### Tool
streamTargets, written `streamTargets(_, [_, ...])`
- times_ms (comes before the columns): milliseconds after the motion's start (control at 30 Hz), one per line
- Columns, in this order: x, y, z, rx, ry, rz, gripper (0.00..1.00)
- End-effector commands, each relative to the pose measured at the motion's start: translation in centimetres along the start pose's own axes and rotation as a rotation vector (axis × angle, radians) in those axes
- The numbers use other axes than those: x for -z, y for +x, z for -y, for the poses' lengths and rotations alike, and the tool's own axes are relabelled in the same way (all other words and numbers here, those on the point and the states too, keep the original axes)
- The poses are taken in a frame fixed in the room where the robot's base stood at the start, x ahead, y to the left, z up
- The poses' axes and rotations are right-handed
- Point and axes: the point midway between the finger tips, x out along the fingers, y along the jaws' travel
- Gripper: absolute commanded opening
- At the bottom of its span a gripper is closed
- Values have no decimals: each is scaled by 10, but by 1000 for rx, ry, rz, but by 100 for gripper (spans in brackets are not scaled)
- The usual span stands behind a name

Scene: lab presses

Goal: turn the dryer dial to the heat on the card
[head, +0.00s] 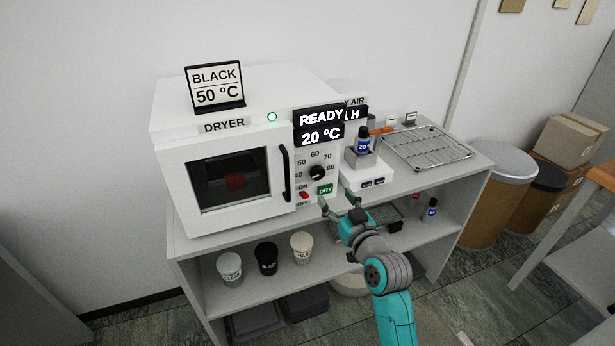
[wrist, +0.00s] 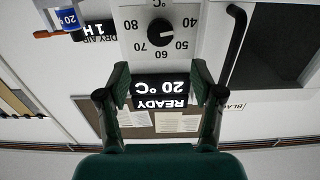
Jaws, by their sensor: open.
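The card (head: 217,86) on top of the dryer (head: 172,185) reads BLACK, 50 °C. The black dial (head: 317,172) is on the dryer's front panel, with marks from 40 to 80 around it. It also shows in the upside-down wrist view (wrist: 161,30). I cannot tell surely which mark it points to. The display (head: 320,126) reads READY, 20 °C. My gripper (head: 338,203) is open and empty, in front of the panel and below the dial, apart from it. In the wrist view its fingers (wrist: 161,84) frame the display.
A dry air unit with a blue-labelled bottle (head: 363,146) and a wire rack (head: 428,147) stand right.

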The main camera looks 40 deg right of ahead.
Motion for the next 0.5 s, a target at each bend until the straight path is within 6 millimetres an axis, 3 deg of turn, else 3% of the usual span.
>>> streamTargets(233, [2,21,-1,1,-1,-1,66])
streamTargets(500, [2,68,-1,1,-1,-2,66])
